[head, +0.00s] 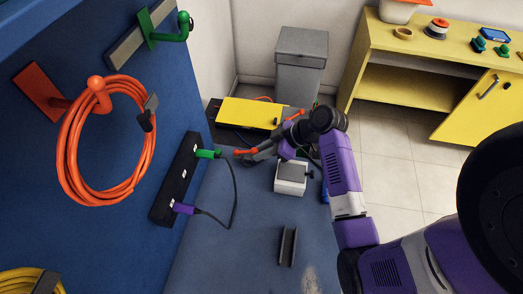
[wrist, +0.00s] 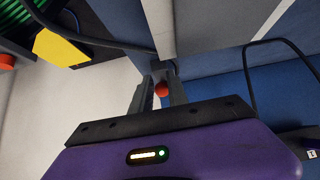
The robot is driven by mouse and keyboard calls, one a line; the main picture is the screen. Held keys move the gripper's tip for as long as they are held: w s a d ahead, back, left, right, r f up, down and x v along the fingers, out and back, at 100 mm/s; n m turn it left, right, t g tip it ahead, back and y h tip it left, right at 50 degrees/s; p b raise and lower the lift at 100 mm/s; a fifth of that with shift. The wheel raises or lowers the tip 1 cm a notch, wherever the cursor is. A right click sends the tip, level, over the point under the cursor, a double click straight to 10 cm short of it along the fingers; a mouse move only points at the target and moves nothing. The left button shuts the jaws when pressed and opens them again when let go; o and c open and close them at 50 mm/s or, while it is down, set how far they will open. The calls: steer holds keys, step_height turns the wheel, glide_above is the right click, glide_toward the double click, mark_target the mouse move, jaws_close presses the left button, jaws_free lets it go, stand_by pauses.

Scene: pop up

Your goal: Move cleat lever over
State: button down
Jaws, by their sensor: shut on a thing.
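A lever with an orange-red tip (wrist: 161,88) is between the two dark fingertips of my gripper (wrist: 160,85) in the wrist view. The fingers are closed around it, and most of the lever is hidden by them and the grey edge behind. In the head view, my gripper (head: 262,150) points left above the blue worktop, and an orange tip (head: 243,152) shows at its far end. A second orange tip (head: 295,114) shows farther back; I cannot tell whether it belongs to the same cleat.
A black socket strip (head: 172,185) with a green and a purple plug stands left, its dark cable looping over the worktop. A white box (head: 291,181) stands beside my gripper. A yellow-topped case (head: 247,113) lies behind. An orange hose coil (head: 100,145) hangs on the blue wall.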

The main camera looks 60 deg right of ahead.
steer(key=shift+s+f, duration=0.2)
steer(key=shift+f, duration=0.35)
steer(key=shift+b, duration=0.3)
steer(key=shift+s+d+f, duration=0.1)
steer(key=shift+f, duration=0.4)
steer(key=c, duration=1.7)
jaws_free()
steer(key=shift+r, duration=0.15)
